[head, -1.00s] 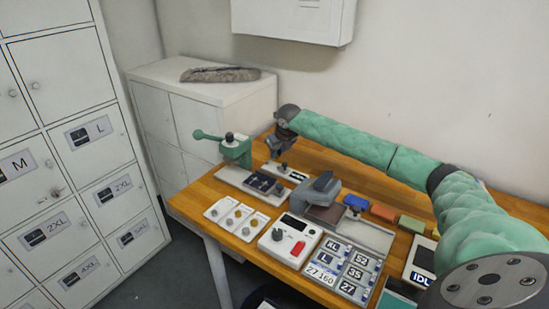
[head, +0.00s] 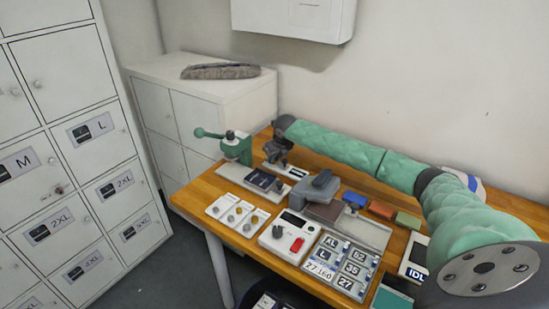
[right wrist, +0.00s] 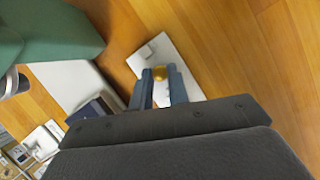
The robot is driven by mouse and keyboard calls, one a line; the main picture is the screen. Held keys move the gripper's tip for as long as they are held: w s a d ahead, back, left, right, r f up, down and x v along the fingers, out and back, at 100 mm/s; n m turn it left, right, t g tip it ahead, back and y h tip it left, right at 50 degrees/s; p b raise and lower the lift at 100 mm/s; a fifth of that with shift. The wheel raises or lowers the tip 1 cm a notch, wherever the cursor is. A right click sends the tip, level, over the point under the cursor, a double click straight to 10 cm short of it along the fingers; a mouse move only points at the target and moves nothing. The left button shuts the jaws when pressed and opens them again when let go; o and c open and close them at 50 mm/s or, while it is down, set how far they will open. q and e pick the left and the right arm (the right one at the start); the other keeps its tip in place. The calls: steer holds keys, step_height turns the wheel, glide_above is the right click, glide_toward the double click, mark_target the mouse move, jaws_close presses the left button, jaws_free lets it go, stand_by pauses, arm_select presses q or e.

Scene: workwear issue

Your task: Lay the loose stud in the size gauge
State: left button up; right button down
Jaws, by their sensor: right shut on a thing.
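My right gripper (head: 278,160) reaches down to the back of the table, at a white plate with dark markings, which looks like the size gauge (head: 296,174). In the right wrist view the two blue-grey fingers (right wrist: 162,84) are shut on a small round brass stud (right wrist: 173,75). The white plate (right wrist: 184,57) lies below and beyond the fingertips, with a small pale piece (right wrist: 147,50) near one end. I cannot tell whether the stud touches the plate. My left gripper is not in view.
A green press (head: 236,149) stands left of the gripper. In front are a plate with a dark block (head: 262,180), white cards with round studs (head: 239,213), a device with a red button (head: 290,238) and a label board (head: 340,266). Coloured blocks (head: 381,210) lie to the right.

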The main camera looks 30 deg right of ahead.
steer(key=shift+f, duration=0.1)
steer(key=c, duration=1.3)
jaws_free()
steer(key=shift+c, duration=0.2)
